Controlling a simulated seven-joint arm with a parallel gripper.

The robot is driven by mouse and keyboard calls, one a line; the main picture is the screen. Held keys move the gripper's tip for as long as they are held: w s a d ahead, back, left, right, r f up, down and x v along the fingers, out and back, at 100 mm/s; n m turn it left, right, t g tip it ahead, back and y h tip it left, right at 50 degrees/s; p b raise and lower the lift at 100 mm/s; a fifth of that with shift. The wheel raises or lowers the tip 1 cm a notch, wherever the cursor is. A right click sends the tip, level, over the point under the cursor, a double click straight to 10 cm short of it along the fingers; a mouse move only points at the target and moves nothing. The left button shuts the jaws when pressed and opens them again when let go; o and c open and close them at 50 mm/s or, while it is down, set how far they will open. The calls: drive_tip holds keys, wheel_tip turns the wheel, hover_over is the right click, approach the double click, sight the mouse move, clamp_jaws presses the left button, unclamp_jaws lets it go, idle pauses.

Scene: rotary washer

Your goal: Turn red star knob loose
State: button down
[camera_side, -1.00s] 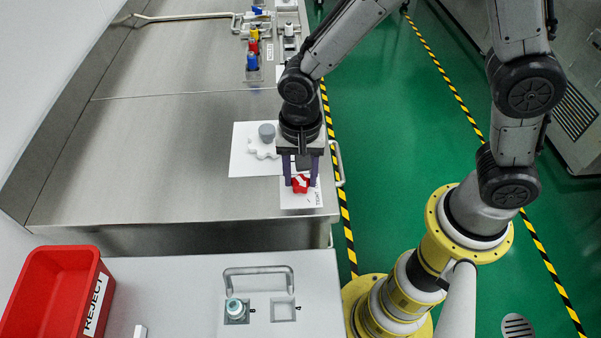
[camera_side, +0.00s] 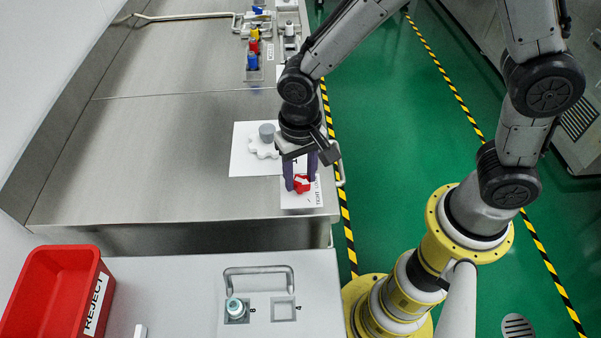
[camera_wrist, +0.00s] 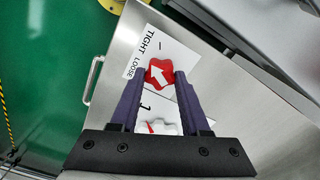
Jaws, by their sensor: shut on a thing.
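The red star knob (camera_side: 302,184) sits on a white label plate (camera_side: 301,201) at the front right corner of the steel bench. In the wrist view the red star knob (camera_wrist: 158,75) carries a white arrow, and the words TIGHT and LOOSE (camera_wrist: 147,50) are printed beside it. The arrow points toward the upper left of that view, at the lettering side. My gripper (camera_side: 300,184) points down with its purple fingers on either side of the knob, shut on it. In the wrist view my gripper (camera_wrist: 160,85) spans the knob, hiding parts of its sides.
Coloured fittings (camera_side: 253,50) line the bench's far right end. A red REJECT bin (camera_side: 55,290) and a small teal-topped item (camera_side: 235,307) are in front. The left bench surface is clear.

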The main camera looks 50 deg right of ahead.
drive_tip(key=n, duration=0.4)
drive_tip(key=shift+a+r+n, duration=0.1)
drive_tip(key=shift+n, duration=0.3)
drive_tip(key=n, duration=0.3)
drive_tip(key=shift+n, duration=0.3)
drive_tip(key=n, duration=0.4)
drive_tip(key=shift+a+n, duration=0.1)
drive_tip(key=shift+n, duration=2)
drive_tip(key=shift+c, duration=1.9)
unclamp_jaws()
